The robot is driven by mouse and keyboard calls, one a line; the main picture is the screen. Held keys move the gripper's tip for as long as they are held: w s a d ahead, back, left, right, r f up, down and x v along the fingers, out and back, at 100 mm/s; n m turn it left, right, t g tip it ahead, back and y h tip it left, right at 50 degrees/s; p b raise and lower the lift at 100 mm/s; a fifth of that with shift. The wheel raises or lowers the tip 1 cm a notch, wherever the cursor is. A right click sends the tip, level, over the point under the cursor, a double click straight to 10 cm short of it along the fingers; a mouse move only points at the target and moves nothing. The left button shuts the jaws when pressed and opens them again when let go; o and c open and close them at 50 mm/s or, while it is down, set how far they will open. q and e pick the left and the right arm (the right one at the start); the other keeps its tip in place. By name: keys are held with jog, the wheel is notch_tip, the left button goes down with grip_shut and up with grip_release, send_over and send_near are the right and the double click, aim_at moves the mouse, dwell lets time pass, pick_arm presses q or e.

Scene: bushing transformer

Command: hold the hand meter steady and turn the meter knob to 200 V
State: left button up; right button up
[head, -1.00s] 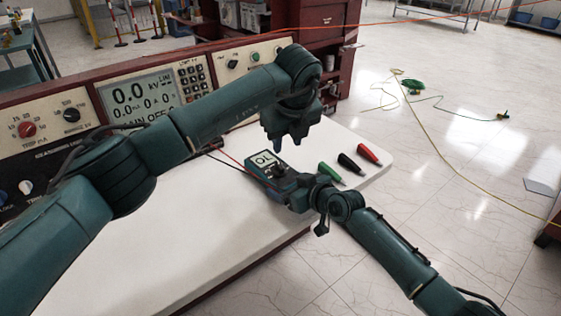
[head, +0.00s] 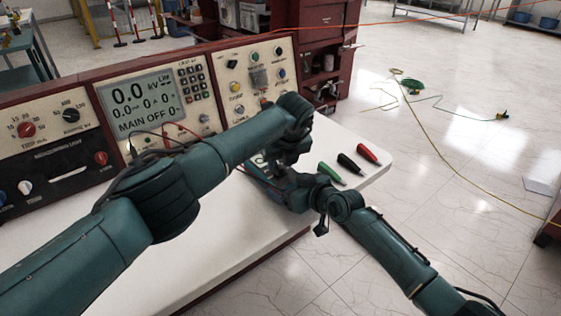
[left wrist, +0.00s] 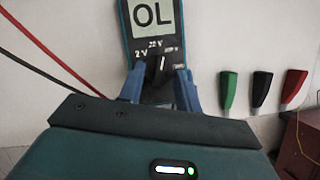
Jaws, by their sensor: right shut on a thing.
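The hand meter (left wrist: 124,40) shows "OL" on its screen in the left wrist view, with "2 V" and other range marks below. Its black knob (left wrist: 160,68) is below those marks; its pointer seems roughly upright. My left gripper (left wrist: 159,74) is open, its two blue fingers spread on either side of the knob, apart from each other. In the head view the left arm covers most of the meter (head: 258,161). My right gripper (head: 299,193) is shut on the meter's near end, its fingers largely hidden.
Green (head: 331,173), black (head: 349,164) and red (head: 368,153) clips lie on the white tabletop (head: 215,235) to the right. Red and black leads run to the meter's left. A control panel (head: 140,97) stands behind, close to the left arm.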

pick_arm(q)
jog(key=shift+f, duration=0.15)
jog(key=shift+c, duration=0.4)
grip_shut()
jog(key=shift+w+a, duration=0.1)
